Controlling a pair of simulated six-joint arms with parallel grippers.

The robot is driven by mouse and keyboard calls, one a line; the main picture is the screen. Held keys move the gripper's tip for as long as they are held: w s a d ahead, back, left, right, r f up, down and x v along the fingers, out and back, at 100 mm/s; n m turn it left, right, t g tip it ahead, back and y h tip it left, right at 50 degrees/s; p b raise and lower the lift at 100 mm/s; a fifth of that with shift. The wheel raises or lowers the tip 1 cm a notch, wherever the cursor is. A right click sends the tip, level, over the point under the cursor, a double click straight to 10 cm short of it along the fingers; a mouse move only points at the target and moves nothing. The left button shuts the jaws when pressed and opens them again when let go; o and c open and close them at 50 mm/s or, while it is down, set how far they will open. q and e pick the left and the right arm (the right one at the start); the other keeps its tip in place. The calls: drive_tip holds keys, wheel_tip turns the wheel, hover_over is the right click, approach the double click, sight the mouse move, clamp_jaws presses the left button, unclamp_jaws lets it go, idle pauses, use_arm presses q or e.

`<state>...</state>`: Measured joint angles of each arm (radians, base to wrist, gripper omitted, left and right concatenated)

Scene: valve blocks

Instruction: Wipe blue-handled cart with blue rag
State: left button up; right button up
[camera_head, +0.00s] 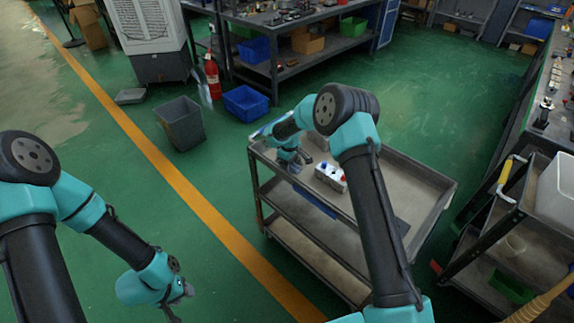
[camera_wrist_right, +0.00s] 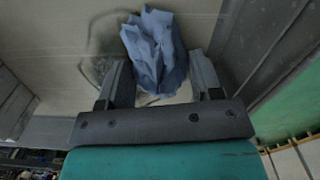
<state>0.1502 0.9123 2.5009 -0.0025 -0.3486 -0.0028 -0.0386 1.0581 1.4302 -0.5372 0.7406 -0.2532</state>
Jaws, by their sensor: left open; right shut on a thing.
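The grey three-shelf cart (camera_head: 405,195) stands in the middle of the head view; a little blue shows at its far left corner. My right gripper (camera_head: 296,166) is over the left part of its top tray. In the right wrist view, the right gripper (camera_wrist_right: 160,85) is shut on a crumpled blue rag (camera_wrist_right: 155,45). The rag is at the pale tray surface (camera_wrist_right: 60,35), which has dark smudges around it; I cannot tell how firmly it touches. My left gripper (camera_head: 180,300) is open and empty, low over the green floor left of the cart.
A grey bin (camera_head: 182,124) and blue crate (camera_head: 246,103) stand on the floor behind. A yellow-handled dark cart (camera_head: 505,225) is at right. Floor on the left is clear.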

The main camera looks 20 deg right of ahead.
sight(301, 159)
drive_tip(key=shift+w+d, duration=0.3)
drive_tip(key=shift+d, duration=0.2)
drive_tip(key=shift+w+d, duration=0.3)
drive_tip(key=shift+d, duration=0.2)
drive_tip(key=shift+d, duration=0.1)
drive_tip(key=shift+w+d+f, duration=0.1)
drive_tip(key=shift+w+d, duration=0.4)
drive_tip(key=shift+d, duration=0.35)
drive_tip(key=shift+w+d+f, duration=0.1)
drive_tip(key=shift+w+d, duration=0.4)
drive_tip(key=shift+d, duration=0.3)
drive_tip(key=shift+w+d, duration=0.3)
drive_tip(key=shift+d, duration=0.15)
drive_tip(key=shift+w+d+f, duration=0.1)
drive_tip(key=shift+w+d, duration=0.25)
drive_tip(key=shift+d, duration=0.3)
drive_tip(key=shift+w+d+f, duration=0.1)
drive_tip(key=shift+w+d, duration=0.25)
drive_tip(key=shift+d, duration=0.3)
drive_tip(key=shift+w+a, duration=0.55)
drive_tip(key=shift+w, duration=0.25)
